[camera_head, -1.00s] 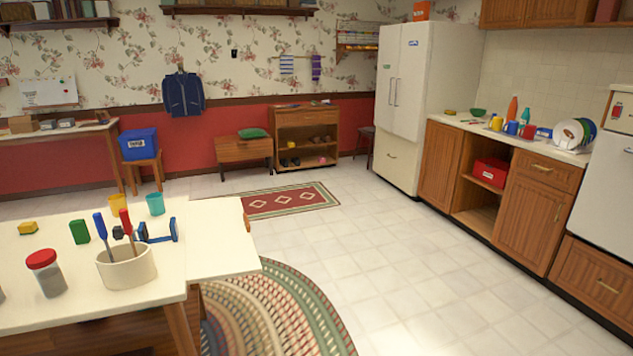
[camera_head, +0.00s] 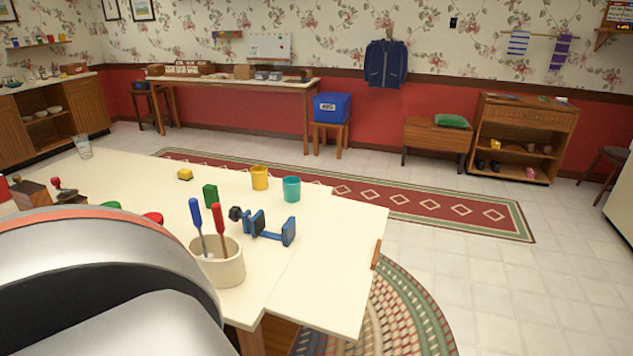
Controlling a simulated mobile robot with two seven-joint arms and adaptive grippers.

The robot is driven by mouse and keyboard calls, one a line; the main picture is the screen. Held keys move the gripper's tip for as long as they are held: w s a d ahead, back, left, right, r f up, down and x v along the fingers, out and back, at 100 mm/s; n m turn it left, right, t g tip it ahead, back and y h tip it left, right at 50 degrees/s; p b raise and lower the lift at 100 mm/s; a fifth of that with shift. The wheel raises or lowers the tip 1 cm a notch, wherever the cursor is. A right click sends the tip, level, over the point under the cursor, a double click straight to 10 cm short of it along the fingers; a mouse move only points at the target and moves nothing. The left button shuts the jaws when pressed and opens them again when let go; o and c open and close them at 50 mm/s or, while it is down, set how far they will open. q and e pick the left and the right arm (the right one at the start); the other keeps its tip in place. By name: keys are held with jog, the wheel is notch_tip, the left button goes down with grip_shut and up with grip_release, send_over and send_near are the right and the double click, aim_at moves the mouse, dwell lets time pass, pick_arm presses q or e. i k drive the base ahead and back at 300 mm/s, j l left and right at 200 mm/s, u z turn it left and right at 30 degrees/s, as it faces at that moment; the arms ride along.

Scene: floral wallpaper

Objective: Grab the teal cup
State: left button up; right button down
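The teal cup (camera_head: 292,189) stands upright on the cream table (camera_head: 330,270), near its far right edge. A yellow cup (camera_head: 260,178) stands just to its left, a small gap apart. A blue clamp (camera_head: 264,227) lies in front of the teal cup. A large grey rounded part of my own body fills the lower left and hides part of the table. Neither of my grippers shows in this view.
A cream holder (camera_head: 220,264) with blue and red screwdrivers stands near the table's front edge. A glass (camera_head: 83,146) stands at the far left. Open floor lies right of the table.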

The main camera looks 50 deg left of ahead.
aim_at(292, 190)
jog(key=i, duration=1.45)
jog(key=i+u, duration=0.45)
jog(key=i+l+u, duration=0.2)
jog(key=u, duration=0.3)
